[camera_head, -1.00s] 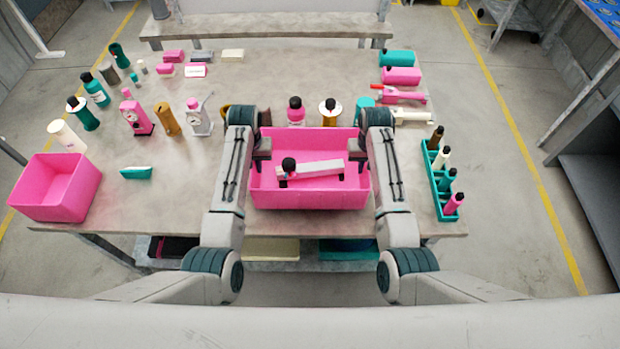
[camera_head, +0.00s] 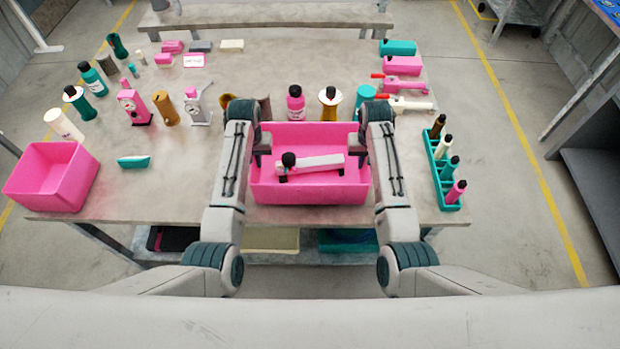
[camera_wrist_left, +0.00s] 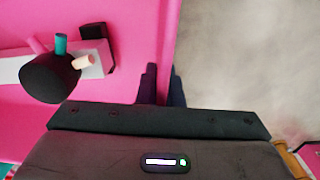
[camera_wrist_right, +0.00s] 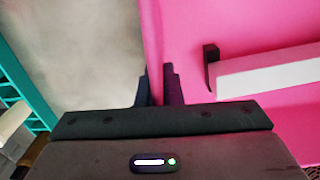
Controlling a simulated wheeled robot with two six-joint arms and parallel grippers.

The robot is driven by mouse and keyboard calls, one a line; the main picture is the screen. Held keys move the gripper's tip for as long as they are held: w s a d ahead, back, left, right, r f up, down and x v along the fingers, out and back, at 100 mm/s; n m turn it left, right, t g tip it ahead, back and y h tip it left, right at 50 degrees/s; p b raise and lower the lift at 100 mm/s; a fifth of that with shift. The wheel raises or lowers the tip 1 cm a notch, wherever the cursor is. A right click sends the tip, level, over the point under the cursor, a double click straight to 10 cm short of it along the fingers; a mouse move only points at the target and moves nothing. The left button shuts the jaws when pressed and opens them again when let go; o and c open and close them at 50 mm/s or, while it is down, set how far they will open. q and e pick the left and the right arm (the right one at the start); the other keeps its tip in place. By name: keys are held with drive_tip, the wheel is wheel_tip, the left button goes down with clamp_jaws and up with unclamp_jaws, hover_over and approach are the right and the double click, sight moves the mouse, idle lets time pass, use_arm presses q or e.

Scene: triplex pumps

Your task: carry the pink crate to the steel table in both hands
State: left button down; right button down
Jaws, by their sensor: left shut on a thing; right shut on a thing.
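The pink crate (camera_head: 310,193) is between my two arms at the near middle of the table in the head view. A white bar-shaped part (camera_head: 315,163) with a black knob lies inside it. My left gripper (camera_head: 263,150) is shut on the crate's left wall, which also shows in the left wrist view (camera_wrist_left: 172,40). My right gripper (camera_head: 355,150) is shut on the right wall, seen in the right wrist view (camera_wrist_right: 152,40). The crate looks level. I cannot tell how far it is above the tabletop.
The table (camera_head: 190,190) holds a second pink crate (camera_head: 50,178) at its left. Several bottles and pumps stand behind. A teal rack (camera_head: 441,175) with bottles stands right of my right arm. A grey bench (camera_head: 265,17) is at the back. Floor is open at the right.

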use_arm(q)
drive_tip(key=shift+w+f+b, duration=0.1)
drive_tip(key=shift+f+b, duration=0.35)
drive_tip(key=shift+f, duration=0.25)
use_arm(e)
drive_tip(key=shift+w+f, duration=0.1)
drive_tip(key=shift+f, duration=0.6)
use_arm(q)
drive_tip(key=shift+f+b, duration=0.4)
drive_tip(key=shift+b, duration=0.05)
use_arm(e)
drive_tip(key=shift+f, duration=0.4)
use_arm(q)
drive_tip(key=c, duration=1.6)
unclamp_jaws()
use_arm(e)
drive_tip(key=c, duration=1.6)
unclamp_jaws()
use_arm(q)
drive_tip(key=shift+r, duration=0.1)
wheel_tip(320, 180, up, 12)
drive_tip(key=shift+f, duration=0.1)
use_arm(e)
drive_tip(key=shift+r, duration=0.15)
wheel_tip(320, 180, up, 12)
drive_tip(key=shift+f, duration=0.1)
